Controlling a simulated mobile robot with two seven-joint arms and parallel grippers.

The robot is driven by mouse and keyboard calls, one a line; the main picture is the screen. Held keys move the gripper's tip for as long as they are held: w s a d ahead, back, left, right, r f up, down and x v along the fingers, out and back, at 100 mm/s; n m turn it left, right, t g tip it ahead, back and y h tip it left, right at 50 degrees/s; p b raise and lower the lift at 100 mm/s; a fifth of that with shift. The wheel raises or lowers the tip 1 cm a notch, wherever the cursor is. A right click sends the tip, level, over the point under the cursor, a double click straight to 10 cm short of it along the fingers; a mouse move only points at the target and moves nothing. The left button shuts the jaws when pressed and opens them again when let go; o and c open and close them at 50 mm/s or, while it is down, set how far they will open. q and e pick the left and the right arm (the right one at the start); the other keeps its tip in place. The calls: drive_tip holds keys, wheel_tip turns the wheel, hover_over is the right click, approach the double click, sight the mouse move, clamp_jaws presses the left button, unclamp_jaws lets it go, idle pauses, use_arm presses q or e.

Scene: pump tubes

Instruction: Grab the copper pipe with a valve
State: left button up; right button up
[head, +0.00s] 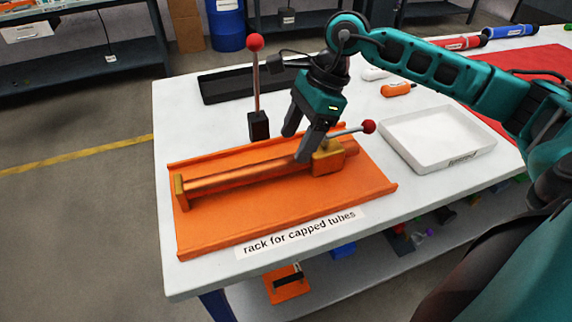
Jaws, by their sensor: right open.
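The copper pipe with a valve (245,175) lies lengthwise on the orange rack (240,220). Its brass valve end (328,160) is at the right, with a lever that ends in a red ball (369,127). My right gripper (296,146) points down at the valve end, just left of the brass block. Its fingers are open; one fingertip overlaps the pipe in the picture, and I cannot tell whether it touches. My left gripper is not in view.
An upright rod with a red ball (255,75) on a black block stands behind the rack. A black tray (225,87) lies at the back, a white tray (438,138) at the right. An orange object (396,89) and red and blue tubes (509,31) lie further back.

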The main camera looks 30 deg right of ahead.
sight(287, 158)
drive_tip(key=x, duration=0.6)
drive_tip(key=shift+w, duration=0.1)
drive_tip(key=shift+r, duration=0.1)
clamp_jaws()
idle(0.4)
